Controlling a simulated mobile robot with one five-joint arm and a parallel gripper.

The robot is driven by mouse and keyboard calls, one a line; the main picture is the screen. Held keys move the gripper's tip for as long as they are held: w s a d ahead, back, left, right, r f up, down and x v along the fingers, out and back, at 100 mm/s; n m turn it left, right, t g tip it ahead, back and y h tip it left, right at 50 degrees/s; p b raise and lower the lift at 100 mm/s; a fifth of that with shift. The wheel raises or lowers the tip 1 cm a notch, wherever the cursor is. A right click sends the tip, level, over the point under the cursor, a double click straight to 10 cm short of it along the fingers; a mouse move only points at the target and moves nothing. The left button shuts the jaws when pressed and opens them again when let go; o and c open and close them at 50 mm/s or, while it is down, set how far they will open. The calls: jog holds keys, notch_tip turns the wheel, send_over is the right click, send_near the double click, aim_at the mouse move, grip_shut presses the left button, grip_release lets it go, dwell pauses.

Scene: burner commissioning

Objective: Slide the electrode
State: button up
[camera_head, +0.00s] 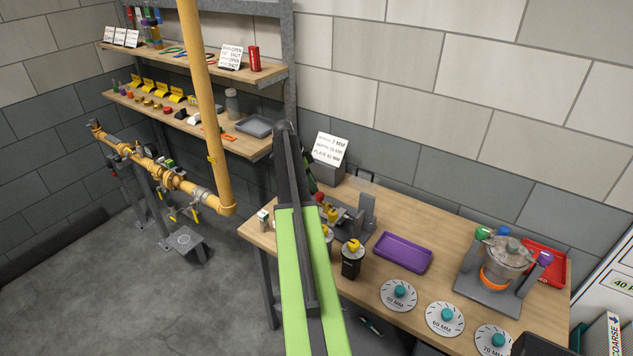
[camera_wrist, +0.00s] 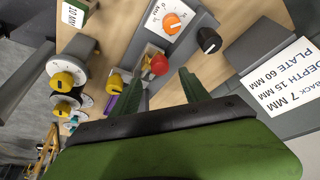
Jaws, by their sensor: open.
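My gripper (camera_wrist: 160,78) is open, its two green fingers apart with nothing held between them. In the wrist view a red ball knob (camera_wrist: 159,65) shows just beyond the fingertips, on a grey fixture (camera_wrist: 137,45). A yellow knob (camera_wrist: 114,83) is left of the fingers, and an orange dial (camera_wrist: 172,23) is on a white plate above. I cannot tell which part is the electrode. In the head view the fixture (camera_head: 366,212) stands on the bench, partly behind my green arm. My gripper there is mostly hidden behind the arm.
A card reading 7 mm, depth 15 mm, plate 60 mm (camera_head: 330,147) stands behind the fixture. A black pot with a yellow top (camera_head: 352,262), a purple tray (camera_head: 403,252) and several round plates (camera_head: 398,294) are on the bench (camera_head: 440,227). A burner stand (camera_head: 490,291) is at the right.

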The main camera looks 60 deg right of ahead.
jog(key=p+v, duration=0.8)
jog(key=v, duration=0.2)
jog(key=shift+r, duration=0.35)
jog(key=shift+w+a, duration=0.1)
